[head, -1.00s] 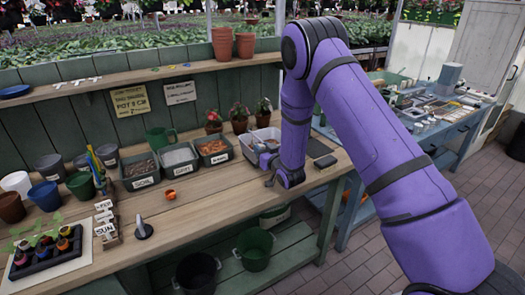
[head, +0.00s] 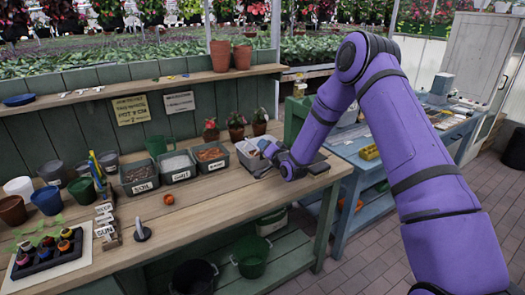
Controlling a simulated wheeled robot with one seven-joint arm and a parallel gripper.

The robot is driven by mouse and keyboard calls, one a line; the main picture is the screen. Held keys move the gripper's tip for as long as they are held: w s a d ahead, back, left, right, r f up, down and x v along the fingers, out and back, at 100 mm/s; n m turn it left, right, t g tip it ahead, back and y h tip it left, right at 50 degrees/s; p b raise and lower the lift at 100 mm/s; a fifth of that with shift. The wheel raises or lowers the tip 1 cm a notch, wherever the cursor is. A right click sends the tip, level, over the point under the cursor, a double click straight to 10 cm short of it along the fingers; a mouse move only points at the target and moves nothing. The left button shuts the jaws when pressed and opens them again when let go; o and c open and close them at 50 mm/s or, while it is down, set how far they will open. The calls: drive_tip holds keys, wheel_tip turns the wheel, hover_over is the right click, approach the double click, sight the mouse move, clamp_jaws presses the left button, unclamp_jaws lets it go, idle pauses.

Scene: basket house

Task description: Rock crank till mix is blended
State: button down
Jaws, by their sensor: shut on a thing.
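My gripper (head: 272,152) is at the right front corner of a light grey bin (head: 248,164) on the potting bench. The gripper is small in this view and its fingers point left. It looks shut on a small dark part, probably the crank's handle, but the handle cannot be told apart from the fingers. The grey bin holds some bluish and brownish contents, too small to judge how blended they are. My purple arm and wrist hide the area to the right of the bin.
Labelled dark bins (head: 176,166) stand in a row to the left. Potted red flowers (head: 236,126) stand behind the grey bin. A small orange item (head: 168,199) lies on the open bench front.

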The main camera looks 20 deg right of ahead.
drive_tip(key=w+d+f+m, duration=0.1)
drive_tip(key=d+m, duration=0.5)
drive_tip(key=m, duration=0.7)
drive_tip(key=shift+w+f+m, duration=0.3)
drive_tip(key=shift+f+m, duration=0.1)
drive_tip(key=shift+f, duration=0.35)
drive_tip(key=shift+d, duration=0.15)
drive_tip(key=c, duration=0.8)
unclamp_jaws()
drive_tip(key=v, duration=1)
drive_tip(key=shift+s, duration=0.4)
